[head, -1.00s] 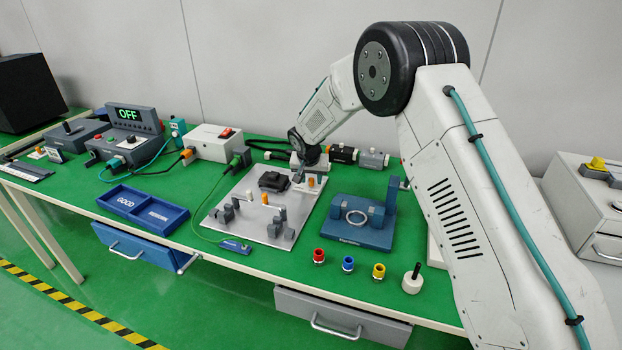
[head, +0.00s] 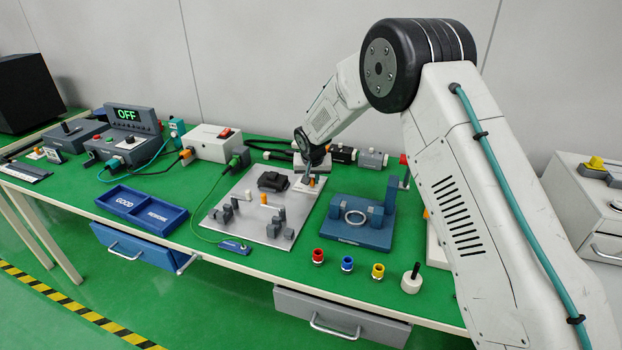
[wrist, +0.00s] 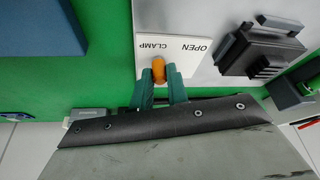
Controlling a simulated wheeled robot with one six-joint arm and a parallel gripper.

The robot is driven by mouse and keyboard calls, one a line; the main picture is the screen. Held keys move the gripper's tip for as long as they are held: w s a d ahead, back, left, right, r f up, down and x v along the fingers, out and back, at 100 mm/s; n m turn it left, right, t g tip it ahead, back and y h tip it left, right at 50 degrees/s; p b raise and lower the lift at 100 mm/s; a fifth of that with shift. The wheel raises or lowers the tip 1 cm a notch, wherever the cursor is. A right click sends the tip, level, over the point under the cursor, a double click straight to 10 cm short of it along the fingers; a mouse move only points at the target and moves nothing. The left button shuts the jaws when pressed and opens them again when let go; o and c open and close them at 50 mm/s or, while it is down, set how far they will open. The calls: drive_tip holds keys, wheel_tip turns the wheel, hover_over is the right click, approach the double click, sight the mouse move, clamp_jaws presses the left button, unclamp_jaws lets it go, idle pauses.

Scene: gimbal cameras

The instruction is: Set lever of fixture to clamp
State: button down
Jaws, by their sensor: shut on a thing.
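The fixture is a light grey plate (head: 240,222) on the green bench, with a black block (head: 272,181) and several grey posts on it. In the wrist view its white label (wrist: 185,50) reads OPEN and CLAMP, upside down. The lever's orange knob (wrist: 159,70) is beside the word CLAMP, away from OPEN. My gripper (wrist: 160,77) has its teal fingers on both sides of the knob, shut on it. In the head view my gripper (head: 309,177) is at the plate's back right corner, and the lever is too small there to read its angle.
A blue stand with a ring (head: 358,232) is close at the right of the plate. A blue tray (head: 143,212) lies to the left. Red, blue and yellow small parts stand near the bench's front edge. A green cable runs along the plate's left side.

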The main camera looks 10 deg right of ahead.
drive_tip(key=c, duration=1.4)
unclamp_jaws()
drive_tip(key=shift+o, duration=0.2)
drive_tip(key=v, duration=0.7)
drive_tip(key=shift+s+r, duration=0.2)
drive_tip(key=shift+r, duration=0.15)
drive_tip(key=s+d+f+n+g, duration=0.1)
drive_tip(key=s+d+f+g, duration=0.1)
drive_tip(key=s, duration=0.4)
drive_tip(key=s+d+r, duration=0.5)
drive_tip(key=s+r, duration=0.2)
drive_tip(key=s, duration=0.8)
drive_tip(key=s+d+r, duration=0.4)
drive_tip(key=s+r, duration=0.3)
drive_tip(key=s, duration=0.9)
drive_tip(key=s+d+r+g, duration=0.1)
drive_tip(key=s+d+r, duration=0.4)
drive_tip(key=s, duration=1)
drive_tip(key=shift+s+d+r, duration=0.3)
drive_tip(key=shift+d+r, duration=0.05)
drive_tip(key=shift+r, duration=0.6)
